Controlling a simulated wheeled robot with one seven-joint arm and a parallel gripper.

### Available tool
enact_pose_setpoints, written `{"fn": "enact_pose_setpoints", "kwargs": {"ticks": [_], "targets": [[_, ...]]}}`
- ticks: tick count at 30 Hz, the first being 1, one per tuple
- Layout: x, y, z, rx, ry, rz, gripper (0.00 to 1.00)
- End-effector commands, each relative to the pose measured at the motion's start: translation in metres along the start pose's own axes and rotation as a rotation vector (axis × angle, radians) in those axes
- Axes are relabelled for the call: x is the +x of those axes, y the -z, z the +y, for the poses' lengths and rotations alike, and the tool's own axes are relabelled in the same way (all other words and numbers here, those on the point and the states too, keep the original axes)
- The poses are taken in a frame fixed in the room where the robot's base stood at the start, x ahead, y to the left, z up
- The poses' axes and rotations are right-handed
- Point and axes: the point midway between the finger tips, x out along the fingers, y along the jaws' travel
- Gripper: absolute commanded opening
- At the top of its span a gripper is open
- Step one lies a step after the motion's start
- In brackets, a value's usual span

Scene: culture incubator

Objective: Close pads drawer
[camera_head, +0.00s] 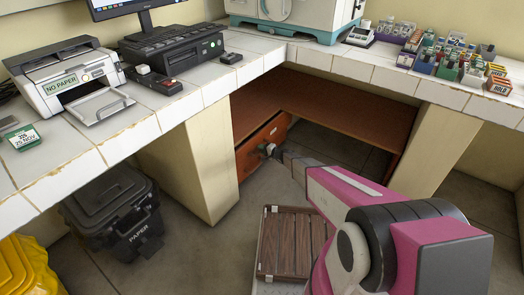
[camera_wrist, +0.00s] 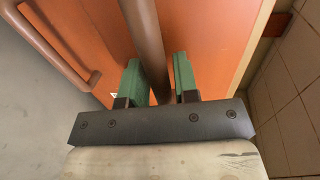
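An orange-brown wooden drawer front (camera_head: 262,148) is below the counter, beside the cream support. My gripper (camera_head: 268,150) is at this front, small and partly hidden by my arm. In the wrist view, my gripper (camera_wrist: 161,80) has green-padded fingers on either side of a brown bar handle (camera_wrist: 148,45). The handle runs between the fingers in front of an orange panel (camera_wrist: 205,30). The finger gap is little wider than the bar; whether the pads press on it is unclear. No label reading "pads" shows, and how far the drawer stands out is unclear.
A second brown handle (camera_wrist: 50,45) is left of the gripper in the wrist view. A tiled surface (camera_wrist: 285,95) lies close on the right. A black paper bin (camera_head: 118,215) and a brown slatted item (camera_head: 290,243) are on the floor side. A counter (camera_head: 190,100) overhangs the drawer.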

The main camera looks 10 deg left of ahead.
Motion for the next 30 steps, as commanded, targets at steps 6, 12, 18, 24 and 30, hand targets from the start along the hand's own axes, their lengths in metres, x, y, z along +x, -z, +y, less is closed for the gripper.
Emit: {"fn": "enact_pose_setpoints", "kwargs": {"ticks": [6,12,18,24,30], "targets": [[0.000,0.000,0.000,0.000,0.000,0.000,0.00],[0.023,0.001,-0.003,-0.001,0.000,-0.001,0.00],[0.042,0.000,-0.008,0.000,0.000,0.000,0.00],[0.042,0.000,-0.008,0.000,0.000,0.000,0.00],[0.041,0.000,-0.008,0.000,0.001,0.000,0.44]]}}
